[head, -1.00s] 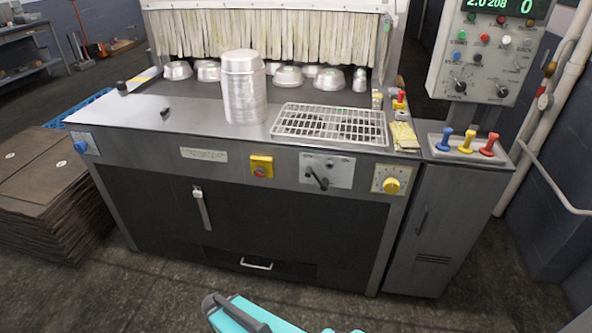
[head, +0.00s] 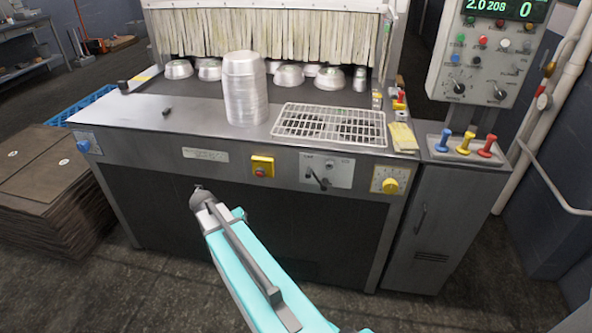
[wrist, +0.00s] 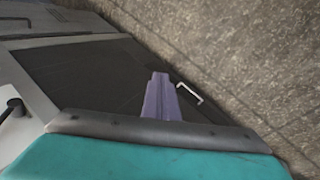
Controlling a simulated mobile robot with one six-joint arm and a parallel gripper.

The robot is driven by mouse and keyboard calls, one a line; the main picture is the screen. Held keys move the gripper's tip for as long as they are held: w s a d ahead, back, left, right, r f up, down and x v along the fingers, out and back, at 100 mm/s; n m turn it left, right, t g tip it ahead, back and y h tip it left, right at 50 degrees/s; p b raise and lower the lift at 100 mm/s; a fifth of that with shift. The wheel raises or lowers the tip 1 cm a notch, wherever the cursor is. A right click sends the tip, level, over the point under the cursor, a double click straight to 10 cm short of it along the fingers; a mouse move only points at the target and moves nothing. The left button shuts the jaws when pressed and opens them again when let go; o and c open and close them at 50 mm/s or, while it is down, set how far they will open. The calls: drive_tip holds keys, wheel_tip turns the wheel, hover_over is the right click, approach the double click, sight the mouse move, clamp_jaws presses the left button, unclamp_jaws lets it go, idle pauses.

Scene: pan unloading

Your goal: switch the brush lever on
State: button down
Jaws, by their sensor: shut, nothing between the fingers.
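Several hand controls are in the head view, with labels too small to read, so I cannot tell which is the brush lever. A black lever (head: 317,180) sits on a pale plate on the machine's front, tilted. Blue (head: 443,141), yellow (head: 466,142) and red (head: 488,145) levers stand on the right cabinet. The white-knobbed slot lever on the dark front is hidden behind my arm. My gripper (wrist: 160,82) is shut and empty in the wrist view, in front of the dark panel. In the head view my arm hides its fingers. The black lever also shows at the wrist view's left edge (wrist: 12,107).
A tall stack of metal pans (head: 245,100) and a white wire rack (head: 331,137) stand on the steel top (head: 190,118). Upturned pans sit by the strip curtain (head: 270,35). A drawer handle (wrist: 190,94) is low on the front. Brown stacked sheets (head: 50,190) stand left.

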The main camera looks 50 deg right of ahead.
drive_tip(key=w+d+r+m+h, duration=0.1)
drive_tip(key=d+r+m, duration=0.1)
drive_tip(key=d+r, duration=0.3)
drive_tip(key=w+d+r+m+h+p, duration=0.1)
drive_tip(key=d+r, duration=0.4)
drive_tip(key=r, duration=0.7)
drive_tip(key=w+d+r+m+h, duration=0.1)
drive_tip(key=d+r+m, duration=0.2)
drive_tip(key=r, duration=0.6)
drive_tip(key=shift+w+d+r+p, duration=0.15)
drive_tip(key=shift+w+d+p, duration=0.2)
drive_tip(key=shift+d, duration=0.7)
drive_tip(key=shift+s+d, duration=0.1)
drive_tip(key=shift+s, duration=0.05)
drive_tip(key=s+d+f+p, duration=0.3)
drive_tip(key=s+d+f, duration=0.2)
drive_tip(key=d+f, duration=0.2)
drive_tip(key=shift+s+d+p, duration=0.15)
drive_tip(key=shift+d+p, duration=0.2)
drive_tip(key=shift+d, duration=0.15)
